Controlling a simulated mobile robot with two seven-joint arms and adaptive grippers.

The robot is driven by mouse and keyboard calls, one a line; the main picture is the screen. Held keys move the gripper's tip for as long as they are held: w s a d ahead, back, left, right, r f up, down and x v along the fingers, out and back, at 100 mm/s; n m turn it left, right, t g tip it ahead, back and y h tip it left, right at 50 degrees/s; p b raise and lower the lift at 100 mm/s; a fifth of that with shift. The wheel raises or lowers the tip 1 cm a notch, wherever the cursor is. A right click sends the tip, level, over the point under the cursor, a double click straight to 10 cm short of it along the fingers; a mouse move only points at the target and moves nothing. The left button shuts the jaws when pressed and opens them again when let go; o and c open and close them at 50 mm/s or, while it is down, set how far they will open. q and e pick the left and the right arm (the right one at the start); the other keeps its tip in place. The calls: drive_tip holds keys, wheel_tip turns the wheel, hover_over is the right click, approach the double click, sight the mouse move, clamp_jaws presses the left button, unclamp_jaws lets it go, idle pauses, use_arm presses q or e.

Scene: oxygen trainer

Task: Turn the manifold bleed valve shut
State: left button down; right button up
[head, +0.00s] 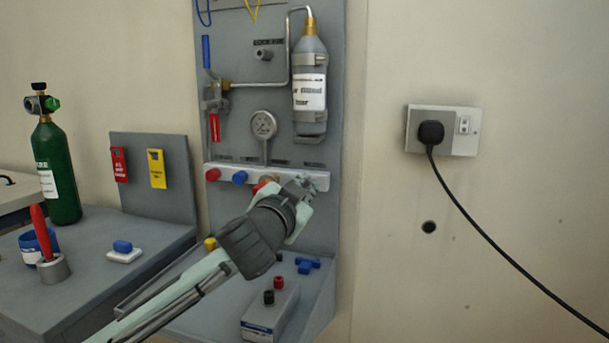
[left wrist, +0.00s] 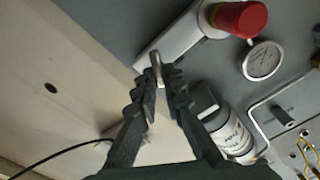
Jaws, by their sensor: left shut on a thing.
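The white manifold bar (head: 225,182) runs across the grey panel, with a red knob (head: 213,174) and a blue knob (head: 240,177) at its left. A further red knob (head: 262,185) is partly behind my gripper. My left gripper (head: 302,186) is at the bar's right end. In the left wrist view my left gripper (left wrist: 159,80) is shut on a small metal bleed valve handle (left wrist: 157,66) at the end of the bar (left wrist: 182,32). The fingers cover much of the handle. In the head view the handle is hidden. My right gripper is not in view.
A gauge (head: 264,125) and a grey bottle (head: 310,88) sit on the panel above the bar. Below is a shelf with a grey box (head: 268,318) and blue fittings (head: 307,266). A green cylinder (head: 57,170) stands left. The wall at right is mostly bare.

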use_arm(q)
drive_tip(key=m+p, duration=0.3)
drive_tip(key=m, duration=0.1)
drive_tip(key=shift+d+m, duration=0.15)
drive_tip(key=shift+m, duration=0.15)
drive_tip(key=m, duration=0.8)
drive_tip(key=f+m+p, duration=0.1)
drive_tip(key=m, duration=0.7)
drive_tip(key=f+m, duration=0.1)
drive_tip(key=m, duration=0.8)
drive_tip(key=shift+a+p, duration=0.3)
drive_tip(key=shift+a, duration=0.1)
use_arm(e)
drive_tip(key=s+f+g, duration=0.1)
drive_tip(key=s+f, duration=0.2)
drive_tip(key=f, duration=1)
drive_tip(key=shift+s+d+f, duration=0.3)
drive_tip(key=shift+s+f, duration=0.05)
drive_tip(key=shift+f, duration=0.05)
use_arm(q)
drive_tip(key=shift+f, duration=0.1)
drive_tip(key=c, duration=1.6)
unclamp_jaws()
drive_tip(key=v, duration=1.2)
